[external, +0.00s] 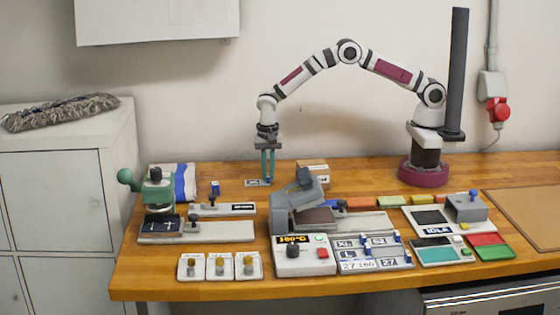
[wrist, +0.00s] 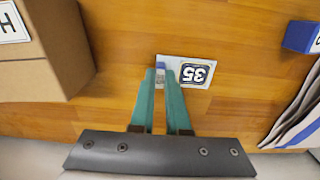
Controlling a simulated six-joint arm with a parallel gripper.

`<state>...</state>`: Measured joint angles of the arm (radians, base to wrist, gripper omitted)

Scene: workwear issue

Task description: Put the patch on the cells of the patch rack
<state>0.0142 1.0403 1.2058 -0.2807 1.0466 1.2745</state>
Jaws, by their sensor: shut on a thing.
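The patch (wrist: 197,72) is a small white plate with a dark blue "35" label, reading upside down in the wrist view, and a blue tab. It also shows at the back of the table in the external view (external: 254,183). My gripper (external: 268,181) points down there, its green fingers (wrist: 160,75) shut on the patch's blue tab. I cannot tell whether the patch touches the wood or is just above it. The patch rack seems to be the grey board (external: 372,266) at the front, with labelled cells such as "XL" and "27" and blue pegs.
A cardboard box (external: 313,174) stands right of my gripper, also in the wrist view (wrist: 35,75).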

